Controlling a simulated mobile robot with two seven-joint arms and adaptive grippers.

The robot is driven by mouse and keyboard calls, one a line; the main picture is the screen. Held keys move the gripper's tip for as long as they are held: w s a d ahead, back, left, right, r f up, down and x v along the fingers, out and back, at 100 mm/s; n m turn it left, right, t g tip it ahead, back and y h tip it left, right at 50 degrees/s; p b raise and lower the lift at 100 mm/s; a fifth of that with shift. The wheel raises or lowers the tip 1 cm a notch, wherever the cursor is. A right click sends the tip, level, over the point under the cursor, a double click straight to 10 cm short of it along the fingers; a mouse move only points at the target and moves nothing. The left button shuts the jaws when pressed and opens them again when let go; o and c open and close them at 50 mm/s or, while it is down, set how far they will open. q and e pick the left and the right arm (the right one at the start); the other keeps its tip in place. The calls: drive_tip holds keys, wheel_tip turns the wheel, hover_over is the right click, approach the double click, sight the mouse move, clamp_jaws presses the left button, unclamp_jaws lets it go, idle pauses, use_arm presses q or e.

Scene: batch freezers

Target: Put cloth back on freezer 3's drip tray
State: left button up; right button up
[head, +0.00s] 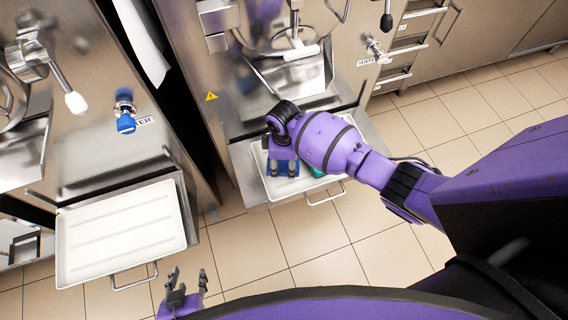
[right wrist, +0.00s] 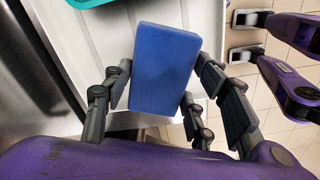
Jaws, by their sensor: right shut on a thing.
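My right gripper (head: 283,170) is shut on a flat blue block (head: 283,157), a folded cloth or a sponge; I cannot tell which. In the right wrist view the block (right wrist: 165,70) lies between the fingers. It is over the white drip tray (head: 260,170) of the right-hand freezer; I cannot tell whether it touches the tray. A teal thing (head: 317,172) lies on that tray, mostly hidden by my right arm; its edge shows in the right wrist view (right wrist: 90,3). My left gripper (head: 190,284) is open and empty at the bottom, away from both trays.
A second freezer (head: 95,150) stands at left, with an empty white drip tray (head: 125,230) in front. A narrow gap with a hanging white sheet (head: 142,40) separates the freezers. Drawers (head: 405,50) stand at upper right. Tiled floor (head: 310,240) is clear in front.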

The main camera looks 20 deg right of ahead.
sight(285, 165)
drive_tip(key=shift+w+d+f, duration=0.15)
drive_tip(key=shift+f, duration=0.1)
drive_tip(key=shift+w+d+f, duration=0.15)
drive_tip(key=shift+f, duration=0.1)
wheel_tip(285, 165, down, 3)
drive_tip(key=shift+f+b, duration=0.1)
drive_tip(key=shift+b, duration=0.35)
drive_tip(key=o, duration=1.1)
drive_tip(key=shift+r, duration=0.2)
